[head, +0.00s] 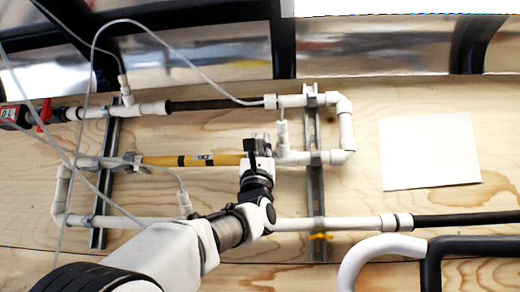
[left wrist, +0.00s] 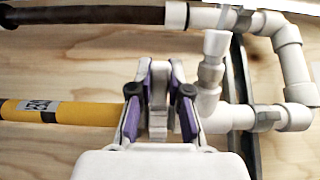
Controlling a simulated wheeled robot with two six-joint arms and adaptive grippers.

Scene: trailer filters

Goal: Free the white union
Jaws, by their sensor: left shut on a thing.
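My left gripper (head: 260,146) reaches up from the lower left to the right end of the yellow filter tube (head: 212,160). Its jaws are shut on the white union between that tube and the white tee to the right. In the left wrist view, the purple-padded fingers lie on both sides of the white union (left wrist: 158,118). The yellow tube (left wrist: 88,114) runs left of the fingers and the white tee (left wrist: 222,118) lies to the right. In the head view the gripper hides most of the union. Whether its thread is loose cannot be told. My right gripper is out of view.
A dark tube (head: 215,104) runs above, with a white elbow (head: 345,128) at the right. Metal rails (head: 314,185) cross the pipes on the wooden wall. Thin hoses (head: 150,40) loop at the left. A white sheet (head: 430,152) lies at the right.

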